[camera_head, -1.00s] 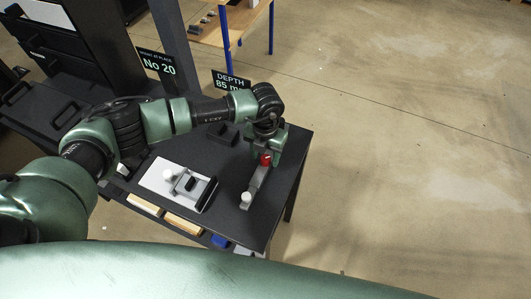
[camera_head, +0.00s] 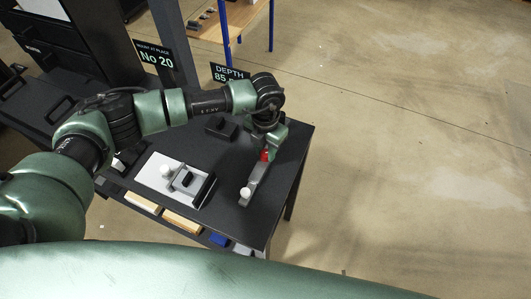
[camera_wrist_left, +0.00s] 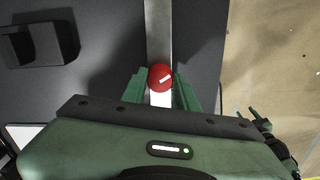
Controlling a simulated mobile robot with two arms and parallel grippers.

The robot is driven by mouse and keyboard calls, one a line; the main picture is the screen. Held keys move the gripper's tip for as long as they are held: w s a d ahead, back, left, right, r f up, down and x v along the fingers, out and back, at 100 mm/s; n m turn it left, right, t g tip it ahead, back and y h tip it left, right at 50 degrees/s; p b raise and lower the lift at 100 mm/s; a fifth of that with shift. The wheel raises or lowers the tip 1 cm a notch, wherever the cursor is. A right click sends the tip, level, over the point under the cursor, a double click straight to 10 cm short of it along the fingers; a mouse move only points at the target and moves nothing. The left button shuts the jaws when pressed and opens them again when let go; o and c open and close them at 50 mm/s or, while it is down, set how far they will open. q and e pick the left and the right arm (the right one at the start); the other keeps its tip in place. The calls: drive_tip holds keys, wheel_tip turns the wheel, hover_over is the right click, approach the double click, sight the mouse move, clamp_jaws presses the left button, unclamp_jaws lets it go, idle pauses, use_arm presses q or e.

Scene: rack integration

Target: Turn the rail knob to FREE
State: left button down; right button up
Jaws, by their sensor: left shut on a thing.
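The red rail knob (camera_head: 265,155) sits on a grey metal rail (camera_head: 254,182) that lies along the right part of the black table. In the left wrist view the knob (camera_wrist_left: 160,78) is round, with a short white mark slanting up to the right. My left gripper (camera_wrist_left: 160,86) has one green finger on each side of the knob and is shut on it. In the head view the left gripper (camera_head: 268,146) reaches down over the rail and partly hides the knob. No FREE label is legible.
A white plate (camera_head: 158,181) with a grey bracket (camera_head: 198,188) lies left of the rail. A black block (camera_head: 221,128) stands behind it. A white knob (camera_head: 246,193) is at the rail's near end. Signs reading No 20 (camera_head: 155,57) and DEPTH (camera_head: 230,71) stand at the back.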

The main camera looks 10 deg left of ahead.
use_arm(q)
drive_tip(key=m+b, duration=1.3)
drive_tip(key=b, duration=0.5)
drive_tip(key=shift+f, duration=0.2)
drive_tip(key=shift+r+m+b, duration=0.2)
drive_tip(key=shift+m+b, duration=0.95)
drive_tip(key=shift+m, duration=0.05)
drive_tip(key=shift+r, duration=0.1)
drive_tip(key=c, duration=1.1)
unclamp_jaws()
